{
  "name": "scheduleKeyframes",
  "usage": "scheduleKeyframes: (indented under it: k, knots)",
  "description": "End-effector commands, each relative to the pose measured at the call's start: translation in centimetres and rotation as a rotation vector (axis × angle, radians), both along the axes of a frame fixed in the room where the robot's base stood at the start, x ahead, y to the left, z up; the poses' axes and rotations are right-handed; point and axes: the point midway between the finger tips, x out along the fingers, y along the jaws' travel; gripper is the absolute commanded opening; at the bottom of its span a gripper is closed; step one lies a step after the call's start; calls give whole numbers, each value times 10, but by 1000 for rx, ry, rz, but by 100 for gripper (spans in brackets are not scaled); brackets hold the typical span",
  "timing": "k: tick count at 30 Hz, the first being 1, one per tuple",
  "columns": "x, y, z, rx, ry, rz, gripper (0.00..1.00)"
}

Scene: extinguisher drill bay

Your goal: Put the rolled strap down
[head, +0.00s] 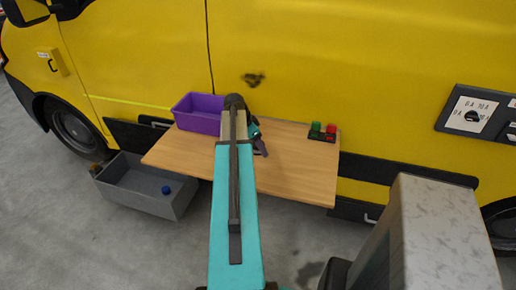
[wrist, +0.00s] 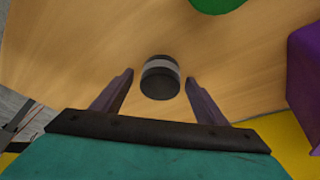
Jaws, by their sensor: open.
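The rolled strap (wrist: 160,77) is a short dark roll with a grey band around it. In the wrist view it is against the bare wood of the table, between and slightly beyond my fingertips, with a gap on each side. My gripper (wrist: 159,80) is open around it, and neither finger appears to touch it. In the head view my gripper (head: 262,150) is low over the middle of the wooden table (head: 300,178), partly behind my arm. I cannot make out the strap there.
A purple bin (head: 197,122) stands at the table's back left, against the yellow van (head: 350,60). A dark tray with green and red pieces (head: 322,133) is at the back right. A grey crate (head: 140,187) holding a blue item (head: 166,190) is left of the table. The table's front right is clear.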

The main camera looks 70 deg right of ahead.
Motion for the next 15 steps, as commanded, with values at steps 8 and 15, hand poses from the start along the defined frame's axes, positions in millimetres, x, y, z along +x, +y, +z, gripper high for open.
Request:
scheduleKeyframes:
  k: [8,15]
  knots:
    - [-1,0,0,0,0,-1,67]
    - [-1,0,0,0,0,-1,33]
